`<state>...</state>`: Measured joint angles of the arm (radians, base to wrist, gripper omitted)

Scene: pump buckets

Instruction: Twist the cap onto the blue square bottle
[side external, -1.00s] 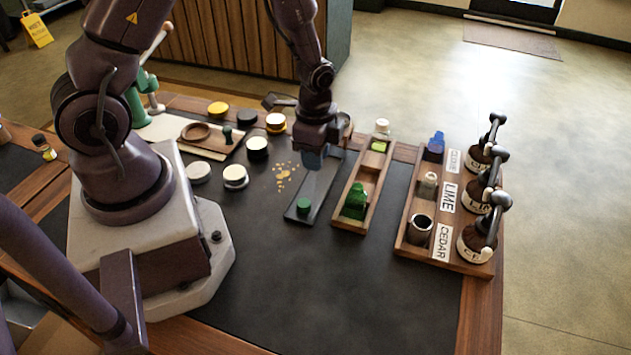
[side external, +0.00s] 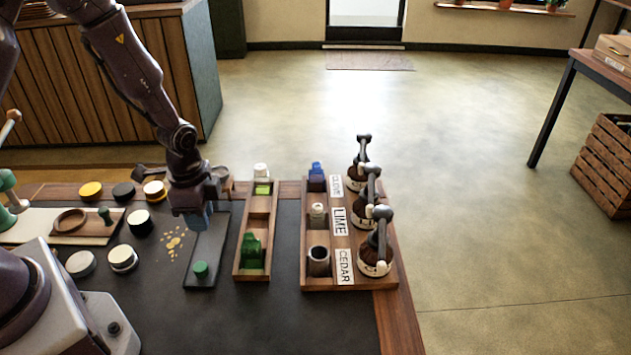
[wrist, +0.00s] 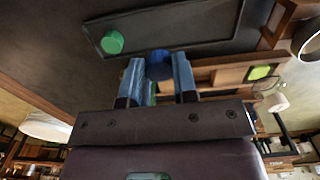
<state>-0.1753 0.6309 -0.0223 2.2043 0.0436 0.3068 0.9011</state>
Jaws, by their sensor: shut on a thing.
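My gripper (wrist: 158,80) is shut on a dark blue round cap (wrist: 158,65), held between its light blue fingers. In the side view my gripper (side external: 199,220) hangs over the long dark tray (side external: 205,247), and the cap cannot be made out there. A green cap (side external: 200,269) sits at the near end of that tray and also shows in the wrist view (wrist: 112,42). What looks like the blue square bottle (side external: 317,171) stands in the far-left slot of the labelled wooden rack, right of my gripper. Its mouth is too small to make out.
A narrow wooden tray (side external: 239,267) between holds a green bottle (side external: 252,250) and a white-capped bottle (side external: 261,170). The labelled rack (side external: 306,271) carries several brown pump bottles (side external: 375,258) with raised heads. Several round jars (side external: 122,258) stand at left. The near mat is clear.

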